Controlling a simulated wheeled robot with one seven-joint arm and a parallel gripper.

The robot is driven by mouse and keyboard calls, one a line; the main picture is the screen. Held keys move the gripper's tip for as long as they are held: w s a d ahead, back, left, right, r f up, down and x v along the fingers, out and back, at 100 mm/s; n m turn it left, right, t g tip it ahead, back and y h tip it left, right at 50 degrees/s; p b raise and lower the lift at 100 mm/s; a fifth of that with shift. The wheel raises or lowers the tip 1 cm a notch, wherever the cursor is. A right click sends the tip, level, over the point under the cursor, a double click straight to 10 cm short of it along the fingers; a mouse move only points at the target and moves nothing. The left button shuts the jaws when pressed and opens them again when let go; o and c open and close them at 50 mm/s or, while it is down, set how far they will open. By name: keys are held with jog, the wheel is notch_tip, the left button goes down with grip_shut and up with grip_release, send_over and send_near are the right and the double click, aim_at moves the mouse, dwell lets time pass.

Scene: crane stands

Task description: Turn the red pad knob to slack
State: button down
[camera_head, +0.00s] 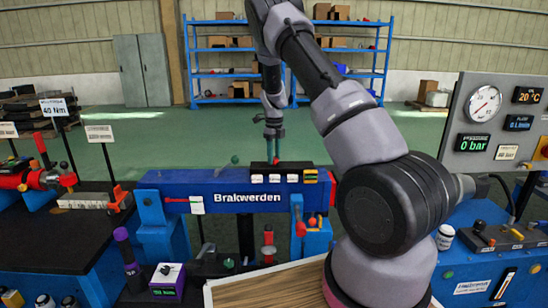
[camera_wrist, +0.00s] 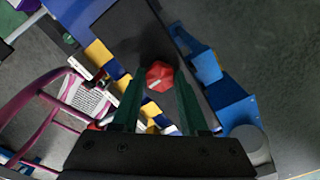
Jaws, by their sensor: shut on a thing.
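The red pad knob (camera_wrist: 159,76) is a faceted red knob with a pale mark toward its lower left in the wrist view. In the head view the knob (camera_head: 276,161) shows as a small red spot on top of the black box (camera_head: 262,168) on the blue beam (camera_head: 180,183) lettered "Brakwerden". My gripper (camera_head: 273,152) points straight down over it. In the wrist view my gripper's green fingers (camera_wrist: 160,82) stand on both sides of the knob, shut on it. White labels and one yellow label are on the box's front; their text is too small to read.
A small green ball-topped part (camera_head: 235,160) stands left of the black box. A gauge panel (camera_head: 497,125) is at the right, reading 0 bar. A blue shelf rack (camera_head: 290,60) is far behind.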

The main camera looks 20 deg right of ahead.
jog(key=n, duration=0.8)
jog(key=shift+n, duration=0.4)
jog(key=n, duration=0.4)
jog(key=shift+n, duration=0.3)
jog(key=n, duration=1)
jog(key=shift+r+n, duration=0.1)
jog(key=shift+n, duration=0.3)
jog(key=n, duration=0.5)
jog(key=shift+n, duration=0.3)
jog(key=shift+c, duration=2.1)
grip_release()
